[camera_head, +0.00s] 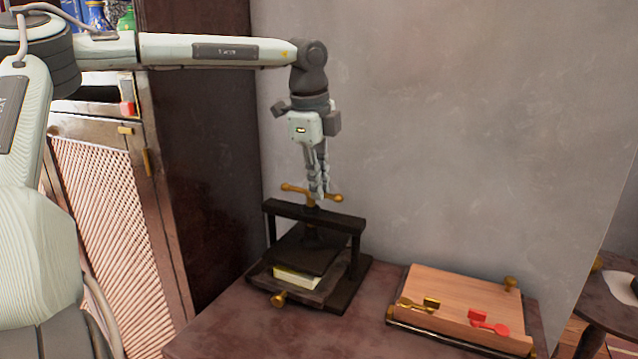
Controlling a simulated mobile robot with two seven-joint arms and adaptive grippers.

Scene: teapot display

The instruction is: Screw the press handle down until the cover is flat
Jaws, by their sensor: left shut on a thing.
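The press (357,225) is a dark frame standing on the table against the wall. Its brass handle (293,188) is a bar with round ends on top of the frame's crossbeam. The dark press plate (290,254) hangs under the crossbeam and looks tilted. A pale yellowish block (296,277), perhaps the book with the cover, lies beneath the plate; its top is mostly hidden. My left gripper (318,194) points straight down and is shut on the handle near its middle. My right gripper is not in view.
A wooden board (462,290) with brass fittings and a red piece (489,324) lies to the right on the table (250,334). A cabinet (110,190) with a lattice door stands at left. The wall (440,120) is close behind the press.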

